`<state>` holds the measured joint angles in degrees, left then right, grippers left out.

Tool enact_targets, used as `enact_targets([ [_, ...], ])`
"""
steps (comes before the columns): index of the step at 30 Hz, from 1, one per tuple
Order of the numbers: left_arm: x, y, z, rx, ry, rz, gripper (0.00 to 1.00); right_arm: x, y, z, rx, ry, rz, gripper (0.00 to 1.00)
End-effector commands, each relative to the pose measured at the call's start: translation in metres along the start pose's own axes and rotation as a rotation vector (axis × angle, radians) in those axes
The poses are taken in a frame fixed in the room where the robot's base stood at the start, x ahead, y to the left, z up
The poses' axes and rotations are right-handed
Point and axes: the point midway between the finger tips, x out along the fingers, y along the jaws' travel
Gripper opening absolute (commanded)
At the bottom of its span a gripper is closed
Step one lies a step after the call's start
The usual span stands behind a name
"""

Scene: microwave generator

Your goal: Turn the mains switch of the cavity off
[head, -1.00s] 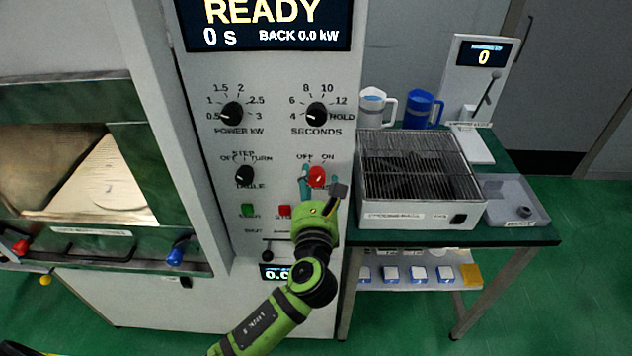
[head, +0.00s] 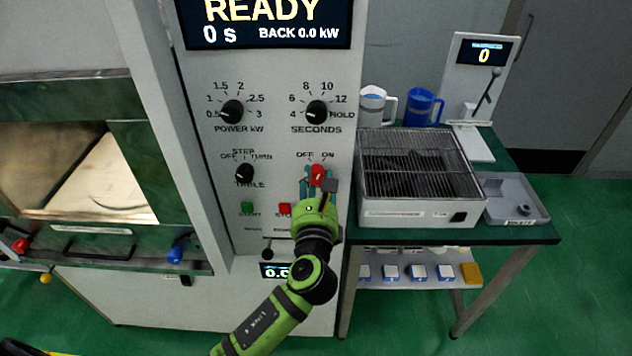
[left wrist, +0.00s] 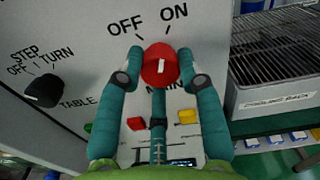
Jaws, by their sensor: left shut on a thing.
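The red mains switch knob (head: 318,173) is on the front panel of the cabinet, under the labels OFF and ON. It also shows in the left wrist view (left wrist: 161,64), where its white mark points roughly up, nearer ON than OFF. My left gripper (head: 317,181) has its teal fingers on both sides of the knob and is shut on it. In the left wrist view the fingertips touch the knob's left and right sides. The MAINS label below is partly hidden by the gripper. My right gripper is not in view.
The table knob (head: 244,173) sits left of the switch, with the green button (head: 247,208) and red button (head: 285,209) below. The power knob (head: 232,112) and seconds knob (head: 316,113) are above. A wire-topped box (head: 420,211) stands on the bench to the right.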

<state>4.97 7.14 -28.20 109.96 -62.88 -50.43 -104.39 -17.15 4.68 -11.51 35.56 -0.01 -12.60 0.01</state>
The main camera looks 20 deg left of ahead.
Motion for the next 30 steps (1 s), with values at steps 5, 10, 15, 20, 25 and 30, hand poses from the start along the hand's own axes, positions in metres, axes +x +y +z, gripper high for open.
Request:
enact_targets([
  [5,-0.002,0.000,-0.007,-0.157,0.015,0.003,0.04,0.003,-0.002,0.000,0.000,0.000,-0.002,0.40],
  [10,-0.002,0.000,-0.008,-0.321,0.016,0.004,0.04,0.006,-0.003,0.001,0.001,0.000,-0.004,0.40],
  [15,-0.002,-0.001,-0.009,-0.481,0.017,0.005,0.04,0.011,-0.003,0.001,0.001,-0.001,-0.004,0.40],
  [20,-0.002,-0.002,-0.009,-0.618,0.019,0.006,0.04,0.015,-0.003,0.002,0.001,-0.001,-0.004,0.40],
  [25,-0.002,-0.002,-0.009,-0.736,0.018,0.007,0.04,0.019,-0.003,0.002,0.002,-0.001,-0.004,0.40],
  [30,-0.002,-0.002,-0.008,-0.820,0.018,0.007,0.04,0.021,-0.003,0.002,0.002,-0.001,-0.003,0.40],
])
